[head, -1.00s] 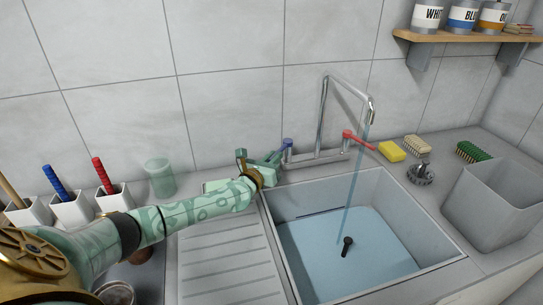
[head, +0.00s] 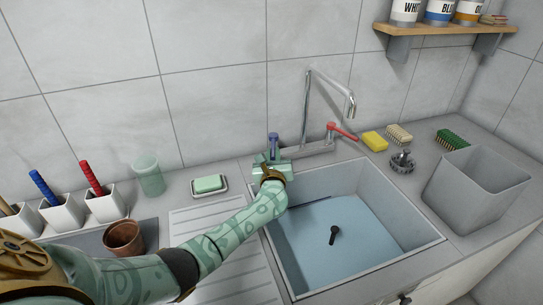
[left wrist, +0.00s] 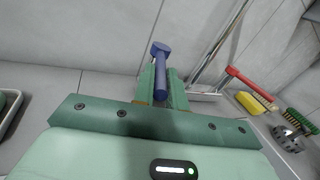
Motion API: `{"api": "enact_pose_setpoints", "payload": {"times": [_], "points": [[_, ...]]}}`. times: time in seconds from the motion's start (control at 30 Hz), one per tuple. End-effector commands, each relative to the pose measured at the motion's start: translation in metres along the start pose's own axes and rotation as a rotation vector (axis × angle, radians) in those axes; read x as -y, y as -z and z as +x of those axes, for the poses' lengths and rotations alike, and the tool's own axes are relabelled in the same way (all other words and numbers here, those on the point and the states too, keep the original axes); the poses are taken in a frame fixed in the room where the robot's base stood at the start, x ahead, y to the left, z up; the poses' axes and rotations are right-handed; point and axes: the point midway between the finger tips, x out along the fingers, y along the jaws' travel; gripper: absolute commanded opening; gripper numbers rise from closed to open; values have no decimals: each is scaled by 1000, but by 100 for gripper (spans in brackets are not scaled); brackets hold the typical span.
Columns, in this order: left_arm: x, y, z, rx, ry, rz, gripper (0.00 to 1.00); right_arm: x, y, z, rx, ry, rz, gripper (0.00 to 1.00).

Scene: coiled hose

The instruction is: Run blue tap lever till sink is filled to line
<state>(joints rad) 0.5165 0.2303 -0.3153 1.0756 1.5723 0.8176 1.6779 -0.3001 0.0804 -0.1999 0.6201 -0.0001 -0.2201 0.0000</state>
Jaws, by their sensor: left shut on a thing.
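The blue tap lever (head: 273,142) stands up at the left end of the tap, behind the sink (head: 432,240). My left gripper (head: 272,160) is shut on it; in the left wrist view the blue lever (left wrist: 160,72) rises between the two green fingers (left wrist: 161,92). The chrome spout (head: 330,82) arches over the sink, and no stream shows below it. Blue water (head: 365,240) stands in the sink. A short dark line (head: 316,202) is on the far wall, close to the water's edge. My right gripper is out of view.
A red lever (head: 341,130) is right of the spout. Yellow sponge (head: 374,141), brushes and a drain strainer (head: 402,162) lie right of it. A grey bin (head: 470,205) stands at the right. A soap dish (head: 209,186) and glass (head: 149,175) stand left.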

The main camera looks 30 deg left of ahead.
Motion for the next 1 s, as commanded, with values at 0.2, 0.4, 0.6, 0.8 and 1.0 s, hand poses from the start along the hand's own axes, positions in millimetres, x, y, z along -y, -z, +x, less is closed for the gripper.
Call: {"api": "enact_pose_setpoints", "payload": {"times": [0.2, 0.4, 0.6, 0.8, 1.0], "points": [[-1, -1, 1, 2, -4, -2, 0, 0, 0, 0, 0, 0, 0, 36], [-1, -1, 0, 2, -3, -3, 35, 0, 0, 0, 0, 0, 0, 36], [0, -1, 0, 1, -2, -2, 35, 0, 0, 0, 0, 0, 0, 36], [0, -1, -13, -1, -1, -3, 35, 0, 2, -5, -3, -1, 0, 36], [0, -2, -62, -2, -1, -5, 35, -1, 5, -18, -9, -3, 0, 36]]}}
